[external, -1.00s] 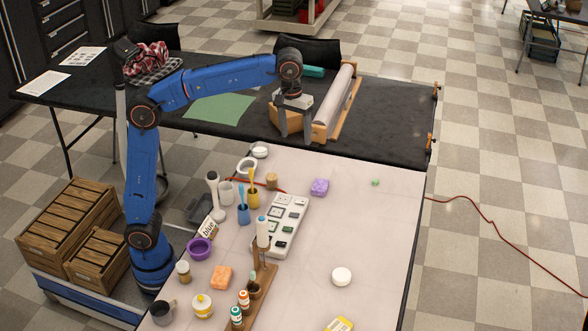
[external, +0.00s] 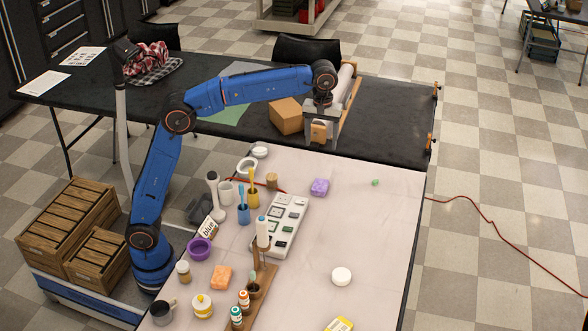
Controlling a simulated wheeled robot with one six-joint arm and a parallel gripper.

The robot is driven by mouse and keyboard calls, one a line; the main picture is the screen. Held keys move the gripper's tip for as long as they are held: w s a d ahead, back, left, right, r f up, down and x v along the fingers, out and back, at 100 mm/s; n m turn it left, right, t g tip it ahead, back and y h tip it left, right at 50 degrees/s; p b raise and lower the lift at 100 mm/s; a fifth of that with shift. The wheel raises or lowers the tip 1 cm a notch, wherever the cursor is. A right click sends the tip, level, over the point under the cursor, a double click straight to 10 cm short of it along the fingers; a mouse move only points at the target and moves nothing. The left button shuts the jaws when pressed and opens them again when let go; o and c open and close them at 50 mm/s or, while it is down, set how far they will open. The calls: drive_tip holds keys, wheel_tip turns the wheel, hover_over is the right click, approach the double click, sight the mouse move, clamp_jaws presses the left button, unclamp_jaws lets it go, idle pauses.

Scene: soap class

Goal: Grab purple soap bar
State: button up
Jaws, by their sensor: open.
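The purple soap bar (external: 320,187) lies on the pale table (external: 375,230), near its far edge and right of the white switch panel. My gripper (external: 320,144) is open and empty, with its fingers pointing down. In the picture it appears just above the soap, apart from it, in front of the paper roll's wooden end. Its exact height over the tables cannot be told.
A white panel (external: 288,212), a yellow cup (external: 252,197) and a blue cup (external: 243,213) stand left of the soap. A small green piece (external: 375,183) lies to its right. A cardboard box (external: 286,116) and paper roll (external: 346,85) sit on the black table behind.

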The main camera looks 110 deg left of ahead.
hover_over(320, 184)
drive_tip(key=f, duration=1.4)
drive_tip(key=shift+d+f, duration=0.3)
drive_tip(key=shift+d, duration=0.1)
drive_tip(key=shift+a+f, duration=0.15)
drive_tip(key=shift+f, duration=1.2)
drive_tip(key=shift+a+f, duration=0.1)
drive_tip(key=shift+f, duration=1.25)
drive_tip(key=c, duration=1.2)
drive_tip(key=shift+r, duration=0.15)
